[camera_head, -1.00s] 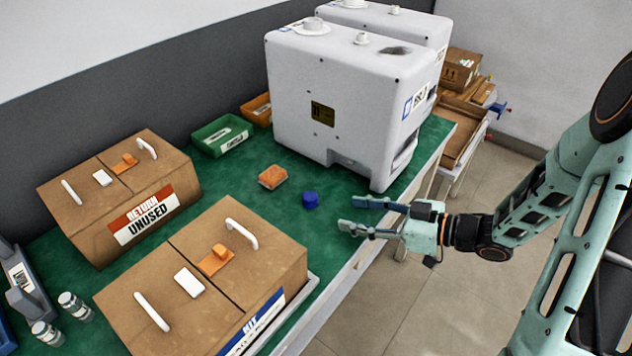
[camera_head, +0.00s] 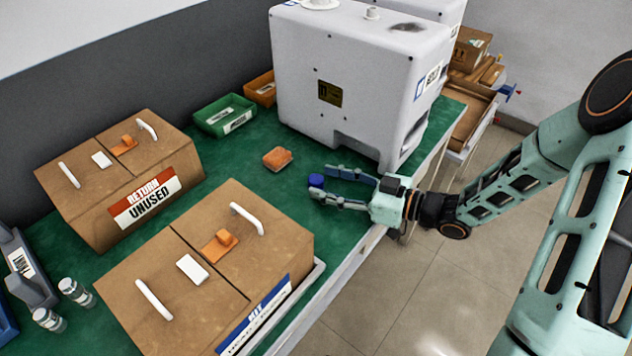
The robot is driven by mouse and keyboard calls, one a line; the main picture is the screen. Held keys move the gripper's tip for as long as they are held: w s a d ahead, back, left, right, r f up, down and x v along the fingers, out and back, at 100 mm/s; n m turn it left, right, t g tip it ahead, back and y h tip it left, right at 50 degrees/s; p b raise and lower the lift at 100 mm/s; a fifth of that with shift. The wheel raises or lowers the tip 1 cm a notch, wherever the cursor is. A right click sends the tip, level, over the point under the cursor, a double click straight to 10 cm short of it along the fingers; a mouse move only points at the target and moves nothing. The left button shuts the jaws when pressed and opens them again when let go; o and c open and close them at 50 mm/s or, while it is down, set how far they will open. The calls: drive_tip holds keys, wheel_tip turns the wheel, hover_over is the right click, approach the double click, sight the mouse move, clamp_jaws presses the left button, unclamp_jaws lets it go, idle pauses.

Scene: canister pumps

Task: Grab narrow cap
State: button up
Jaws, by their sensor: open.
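A small blue cap (camera_head: 316,181) stands on the green table, in front of the white canister machine. I take it to be the narrow cap. My gripper (camera_head: 318,182) reaches in from the right, low over the table, its two fingers apart and pointing left. The cap is at the fingertips, partly between them. I cannot tell whether either finger touches it.
An orange block (camera_head: 278,158) lies just left of the cap. The large white machine (camera_head: 345,85) stands close behind my gripper. The cardboard kit box (camera_head: 205,265) is at the front, the return box (camera_head: 120,175) at the left. Green bin (camera_head: 225,115) is at the back.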

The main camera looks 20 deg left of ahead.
drive_tip(key=shift+x, duration=0.9)
drive_tip(key=shift+c, duration=0.4)
drive_tip(key=c, duration=0.8)
drive_tip(key=shift+o, duration=0.2)
drive_tip(key=shift+r, duration=0.15)
